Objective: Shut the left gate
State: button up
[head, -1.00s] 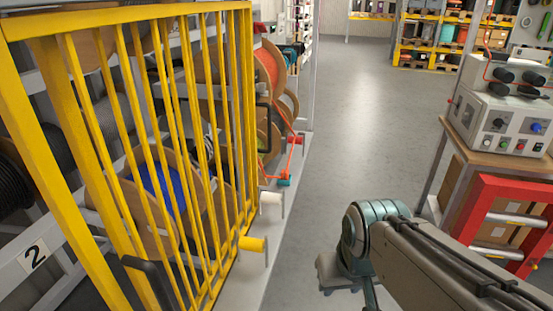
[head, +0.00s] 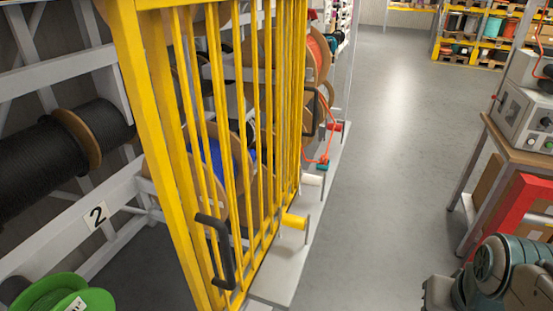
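A yellow barred gate (head: 158,150) stands upright in front of the cable rack in the head view, seen at a steep angle. A black handle (head: 218,250) is on its near part, low down. A second black handle (head: 312,112) shows further back along the yellow bars. I cannot tell whether the bars belong to one gate or two, or how far any gate is swung. My arm shows only at the bottom right corner, apart from the gate and handles. My gripper's fingers do not show.
The rack (head: 120,200) with a number 2 label holds reels, including a black one (head: 40,150) and a green one (head: 62,290). A yellow roller (head: 294,221) juts toward the aisle. The grey floor (head: 385,150) is clear. A bench (head: 515,150) with a red frame below stands right.

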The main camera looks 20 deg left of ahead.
aim_at(122, 15)
jog(key=k, duration=0.65)
jog(key=u, duration=0.95)
jog(key=i, duration=1)
jog(key=z, duration=0.05)
jog(key=k, duration=0.5)
jog(key=z, duration=1.75)
jog(key=i, duration=1)
jog(key=u, duration=2.3)
